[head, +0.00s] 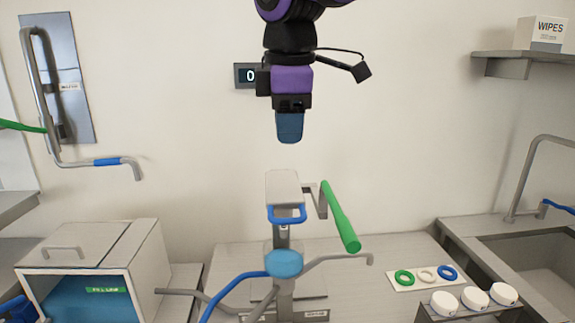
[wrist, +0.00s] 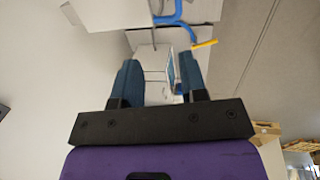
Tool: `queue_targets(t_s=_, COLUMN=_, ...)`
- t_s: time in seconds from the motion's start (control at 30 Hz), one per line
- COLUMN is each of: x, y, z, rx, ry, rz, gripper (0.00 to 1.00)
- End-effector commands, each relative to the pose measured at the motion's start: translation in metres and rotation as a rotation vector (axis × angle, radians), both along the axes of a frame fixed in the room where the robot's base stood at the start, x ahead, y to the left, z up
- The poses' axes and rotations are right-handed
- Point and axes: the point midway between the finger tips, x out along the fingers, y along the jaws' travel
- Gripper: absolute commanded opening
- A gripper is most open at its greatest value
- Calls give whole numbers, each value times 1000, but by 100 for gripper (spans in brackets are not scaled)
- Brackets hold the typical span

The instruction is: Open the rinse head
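My gripper (head: 290,128) hangs in front of the back wall, fingers down, above the central machine and apart from it. In the wrist view its two blue fingers (wrist: 159,64) are spread with nothing between them. No part is labelled rinse head. A bent grey pipe with a blue sleeve (head: 107,161) hangs from a wall plate at the left, with a green lever (head: 20,126) by it. A grey tap (head: 532,165) with a blue handle (head: 558,206) stands at the sink on the right. I cannot tell which is the rinse head.
The central machine (head: 283,188) has a green handle (head: 340,217) and several side arms. A grey box with a lid (head: 85,245) stands at the left. Coloured rings (head: 404,277) and white caps (head: 444,302) lie at the right. A wall shelf (head: 520,57) is at the upper right.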

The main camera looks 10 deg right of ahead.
Motion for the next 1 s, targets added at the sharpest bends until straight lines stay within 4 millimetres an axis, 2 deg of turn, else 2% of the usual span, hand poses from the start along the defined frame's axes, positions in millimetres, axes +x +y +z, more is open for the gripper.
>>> queue_targets(t_s=0.03, x=-1, y=0, z=8, rx=2, ry=-2, rz=-1, gripper=39)
queue_targets(t_s=0.2, x=-5, y=0, z=25, rx=1, ry=-1, rz=-1, gripper=39)
queue_targets(t_s=0.57, x=-6, y=0, z=30, rx=0, ry=1, rz=0, gripper=39)
queue_targets(t_s=0.67, x=-7, y=-2, z=29, rx=3, ry=-1, rz=-9, gripper=18)
queue_targets(t_s=0.73, x=-8, y=-12, z=29, rx=14, ry=-5, rz=-43, gripper=2)
queue_targets(t_s=0.77, x=-9, y=-18, z=28, rx=22, ry=-9, rz=-68, gripper=0)
queue_targets(t_s=0.87, x=-17, y=-50, z=24, rx=62, ry=-24, rz=-196, gripper=0)
queue_targets(t_s=1.0, x=-37, y=-104, z=12, rx=141, ry=-56, rz=-444, gripper=0)
